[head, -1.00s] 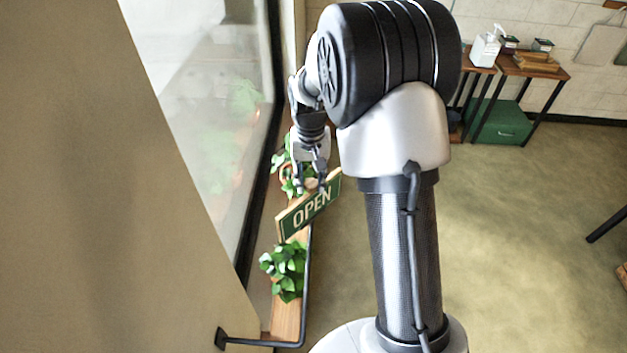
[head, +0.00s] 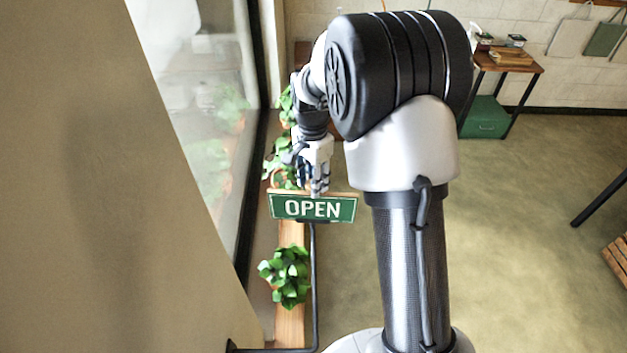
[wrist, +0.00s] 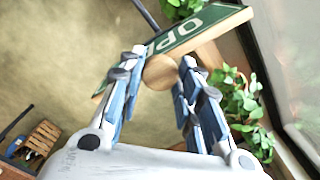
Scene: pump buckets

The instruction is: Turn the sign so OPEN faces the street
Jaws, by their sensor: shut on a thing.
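The sign (head: 313,208) is a green board with a pale wooden edge, and its OPEN face points towards the head camera. It sits above the planter shelf, beside the window. My gripper (head: 319,190) is at the sign's top edge, near its middle. In the wrist view, my gripper (wrist: 155,85) has its blue-padded fingers on either side of a round wooden knob (wrist: 160,72) on the sign. The sign (wrist: 185,35) crosses the top of that view at a slant, with part of its lettering hidden by a finger.
The window (head: 205,110) is left of the sign. A wooden shelf (head: 290,325) with leafy plants (head: 287,277) runs below it, beside a dark rail (head: 315,290). A side table (head: 508,65) and green box (head: 485,118) stand at the back right. The floor right is mostly clear.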

